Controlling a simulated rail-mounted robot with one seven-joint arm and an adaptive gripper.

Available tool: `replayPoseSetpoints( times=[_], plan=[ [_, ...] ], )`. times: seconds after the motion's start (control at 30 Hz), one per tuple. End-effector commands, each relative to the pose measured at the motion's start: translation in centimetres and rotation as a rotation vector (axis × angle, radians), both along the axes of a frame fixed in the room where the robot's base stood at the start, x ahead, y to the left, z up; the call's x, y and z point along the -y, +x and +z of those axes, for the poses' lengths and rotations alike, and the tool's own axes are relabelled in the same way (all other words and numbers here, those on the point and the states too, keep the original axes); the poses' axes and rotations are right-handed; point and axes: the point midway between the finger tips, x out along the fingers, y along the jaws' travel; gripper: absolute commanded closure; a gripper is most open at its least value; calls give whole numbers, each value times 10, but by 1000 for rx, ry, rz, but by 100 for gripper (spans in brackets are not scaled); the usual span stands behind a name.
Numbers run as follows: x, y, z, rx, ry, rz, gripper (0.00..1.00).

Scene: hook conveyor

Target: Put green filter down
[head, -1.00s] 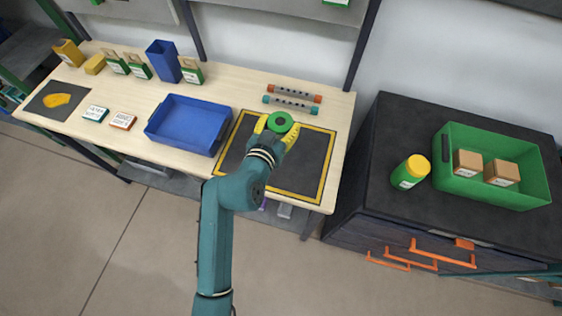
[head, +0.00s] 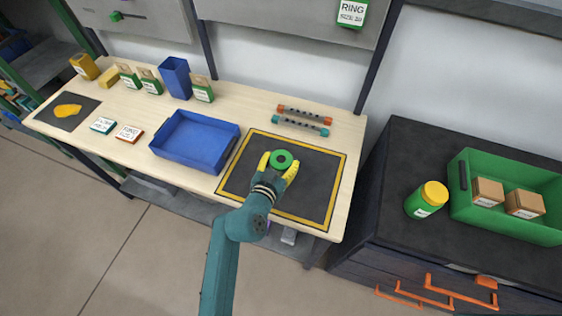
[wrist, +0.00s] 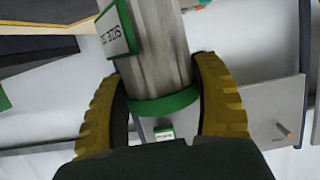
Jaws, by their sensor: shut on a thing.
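The green filter (head: 282,160) shows in the head view as a green ring with a dark centre, over the upper left of the black yellow-bordered mat (head: 312,198). My gripper (head: 278,166) has its yellow fingers shut on it, one on each side. In the wrist view the filter (wrist: 166,104) is a grey cylinder with a green rim between the fingers (wrist: 162,80). Its lower end is hidden in the head view, so I cannot tell whether it touches the mat.
A blue tray (head: 195,160) stands left of the mat. Two rods with teal and orange ends (head: 302,124) lie behind it. The mat's right part is clear. A dark cabinet (head: 395,190) at right carries a yellow-lidded green jar (head: 425,203) and a green crate (head: 475,166).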

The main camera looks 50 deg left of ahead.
Motion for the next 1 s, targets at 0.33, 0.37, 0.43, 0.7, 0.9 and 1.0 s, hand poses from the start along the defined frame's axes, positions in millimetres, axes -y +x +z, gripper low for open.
replayPoseSetpoints(
  times=[0.33,0.37,0.43,0.7,0.9,1.0],
  plan=[
    [0,0,-3,-1,0,0,5],
    [0,0,-3,-1,0,0,5],
    [0,0,-3,0,-1,0,5],
    [7,-15,5,-1,-2,2,5],
    [28,-58,20,-2,-3,3,5],
    [39,-78,27,-1,-3,2,5]
  ],
)
